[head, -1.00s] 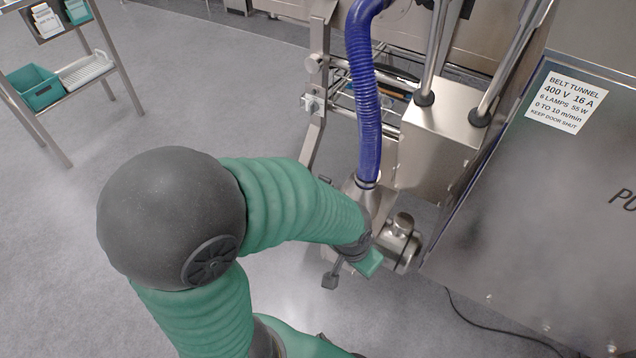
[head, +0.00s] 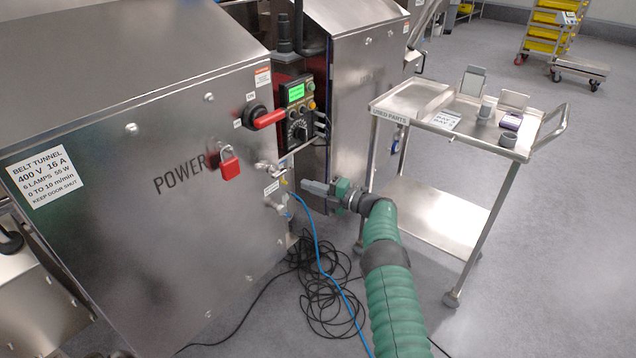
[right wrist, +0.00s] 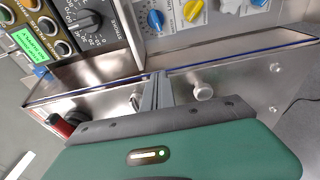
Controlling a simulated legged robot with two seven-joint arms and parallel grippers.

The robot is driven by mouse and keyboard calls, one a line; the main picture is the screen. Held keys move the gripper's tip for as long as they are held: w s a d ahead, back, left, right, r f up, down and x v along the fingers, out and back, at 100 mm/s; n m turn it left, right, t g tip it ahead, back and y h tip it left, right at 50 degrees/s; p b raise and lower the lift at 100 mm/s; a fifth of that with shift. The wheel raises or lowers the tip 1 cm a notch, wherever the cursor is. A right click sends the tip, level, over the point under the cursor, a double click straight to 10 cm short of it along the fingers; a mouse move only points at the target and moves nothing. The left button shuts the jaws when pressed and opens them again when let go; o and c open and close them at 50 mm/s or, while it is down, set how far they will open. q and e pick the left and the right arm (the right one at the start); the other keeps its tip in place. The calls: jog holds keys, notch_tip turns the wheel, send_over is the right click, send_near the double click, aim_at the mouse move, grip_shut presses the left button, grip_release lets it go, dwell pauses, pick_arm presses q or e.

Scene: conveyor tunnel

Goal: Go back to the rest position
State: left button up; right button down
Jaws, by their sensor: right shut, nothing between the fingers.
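My right gripper (head: 318,188) comes in on a green sleeved arm at the lower middle of the head view. It is shut and empty, in front of the steel tunnel cabinet, near the small valve fittings (head: 272,170). In the right wrist view its narrow fingers (right wrist: 157,92) are together, pointing at the cabinet face, with a steel knob (right wrist: 203,91) just to their right. I cannot tell whether the fingers touch the cabinet. My left gripper does not show in the head view now.
The cabinet carries a red padlock (head: 229,164), a red switch handle (head: 270,119) and a control panel (head: 298,108). A steel cart (head: 440,122) stands close to the right of my arm. Black cable (head: 325,292) and a blue hose (head: 318,250) lie on the floor. Open floor lies right.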

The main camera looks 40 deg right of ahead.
jog(key=w+d+r+m+t+h+b, duration=0.15)
jog(key=w+d+r+m+h, duration=0.25)
jog(key=d+r+m+h, duration=0.8)
jog(key=s+a+f+m+g+y, duration=0.1)
jog(key=s+a+f+m+g, duration=0.2)
jog(key=s+a+f, duration=0.45)
jog(key=s+a+f+m+g, duration=0.25)
jog(key=s+a+m, duration=0.2)
jog(key=a, duration=0.65)
jog(key=s+a+f+m+g+y, duration=0.1)
jog(key=s+a+f+m+g, duration=0.25)
jog(key=s+a, duration=0.4)
jog(key=s+a+f+g+y, duration=0.1)
jog(key=s+a+f+g, duration=0.2)
jog(key=s+a, duration=0.6)
jog(key=s+a+f+g+y, duration=0.25)
jog(key=s+a, duration=0.35)
jog(key=s, duration=0.5)
jog(key=w+a+r+p+v, duration=0.1)
jog(key=w+p+v, duration=0.2)
jog(key=p+v, duration=1.2)
jog(key=w+a+r+p+v, duration=0.1)
jog(key=w+p+v, duration=0.3)
jog(key=p+v, duration=1.2)
jog(key=shift+a+r+g+h+p, duration=0.35)
jog(key=shift+r+p, duration=0.1)
jog(key=shift+p, duration=0.65)
